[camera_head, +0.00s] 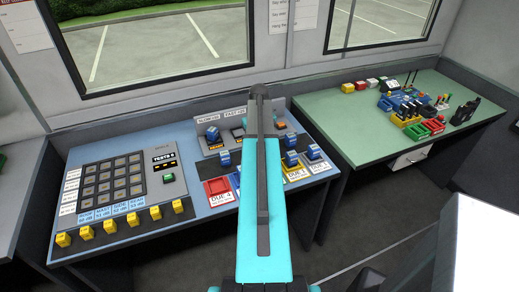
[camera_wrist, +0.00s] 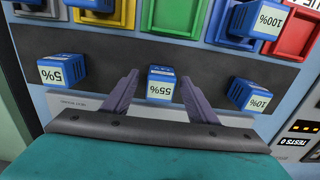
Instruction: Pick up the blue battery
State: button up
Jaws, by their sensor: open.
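In the wrist view my gripper (camera_wrist: 158,78) is open, with one finger on each side of a blue battery (camera_wrist: 160,86) marked 55%. I cannot tell whether the fingers touch it. Another blue battery (camera_wrist: 62,73) marked 5% sits left of the fingers, and one marked 10% (camera_wrist: 250,94) sits to the right. A blue battery (camera_wrist: 258,20) marked 100% stands at the upper right by the coloured bays. In the head view several blue batteries (camera_head: 291,158) stand on the blue console (camera_head: 120,238); my arm hides part of it and my gripper.
Green (camera_wrist: 173,17) and red (camera_wrist: 296,36) bays lie beyond the dark strip. In the head view a keypad panel (camera_head: 113,180) and yellow blocks (camera_head: 155,212) fill the console's left. A green table (camera_head: 365,145) with coloured bins (camera_head: 417,132) stands right.

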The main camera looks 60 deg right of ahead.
dwell(0.3)
jog(key=c, duration=1.2)
jog(key=shift+c, duration=0.2)
jog(key=shift+r, duration=0.15)
jog(key=shift+r+b, duration=1.2)
jog(key=shift+r, duration=3.7)
